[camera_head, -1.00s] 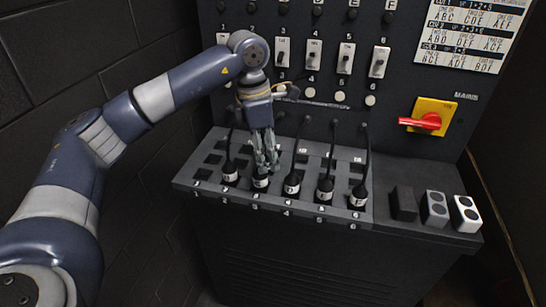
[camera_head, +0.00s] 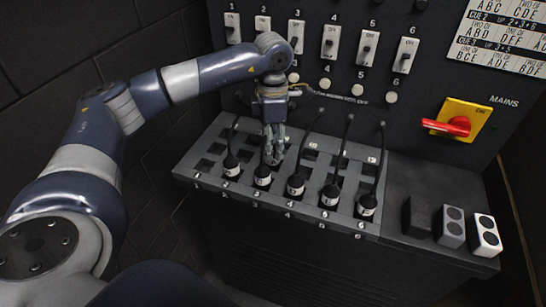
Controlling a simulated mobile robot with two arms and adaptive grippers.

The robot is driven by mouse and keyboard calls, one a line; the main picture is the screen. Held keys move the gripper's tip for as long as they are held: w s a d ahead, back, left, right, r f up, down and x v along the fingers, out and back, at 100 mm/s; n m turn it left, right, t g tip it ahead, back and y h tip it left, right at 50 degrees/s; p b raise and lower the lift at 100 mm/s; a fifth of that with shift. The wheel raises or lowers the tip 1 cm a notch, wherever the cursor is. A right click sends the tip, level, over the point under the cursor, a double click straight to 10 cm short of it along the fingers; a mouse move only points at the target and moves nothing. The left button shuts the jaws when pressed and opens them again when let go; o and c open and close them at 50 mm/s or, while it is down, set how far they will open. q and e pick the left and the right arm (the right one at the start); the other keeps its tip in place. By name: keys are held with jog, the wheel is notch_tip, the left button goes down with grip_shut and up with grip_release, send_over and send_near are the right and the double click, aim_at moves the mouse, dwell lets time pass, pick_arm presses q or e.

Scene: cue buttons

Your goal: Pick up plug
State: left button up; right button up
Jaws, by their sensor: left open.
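Several black plugs with white labels and cables stand in a row along the front of the slotted socket panel (camera_head: 203,163). From the left, these include a first plug (camera_head: 231,167), a second plug (camera_head: 263,176), a third plug (camera_head: 296,186), a fourth plug (camera_head: 330,196) and a rightmost plug (camera_head: 367,206). My left gripper (camera_head: 273,160) is open and points down just behind the second plug from the left. Its fingers are close to that plug; I cannot tell whether they touch it. My right gripper is not in view.
White switches (camera_head: 331,42) and round buttons stand on the upright panel behind. A red mains handle (camera_head: 447,126) on a yellow plate is at right. Dark, grey and white blocks (camera_head: 486,235) sit on the right ledge. Plug cables rise close beside my gripper.

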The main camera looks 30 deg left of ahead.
pick_arm(q)
notch_tip(320, 180, down, 4)
jog(key=shift+s+r+p, duration=0.15)
jog(key=shift+p, duration=0.35)
jog(key=c, duration=0.8)
jog(key=shift+c, duration=0.5)
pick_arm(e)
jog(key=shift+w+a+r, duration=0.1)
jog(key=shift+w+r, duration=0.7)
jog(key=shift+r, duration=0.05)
pick_arm(q)
jog(key=shift+r, duration=0.35)
notch_tip(320, 180, up, 9)
jog(key=b, duration=0.2)
jog(key=shift+r+b, duration=0.15)
jog(key=shift+b, duration=0.2)
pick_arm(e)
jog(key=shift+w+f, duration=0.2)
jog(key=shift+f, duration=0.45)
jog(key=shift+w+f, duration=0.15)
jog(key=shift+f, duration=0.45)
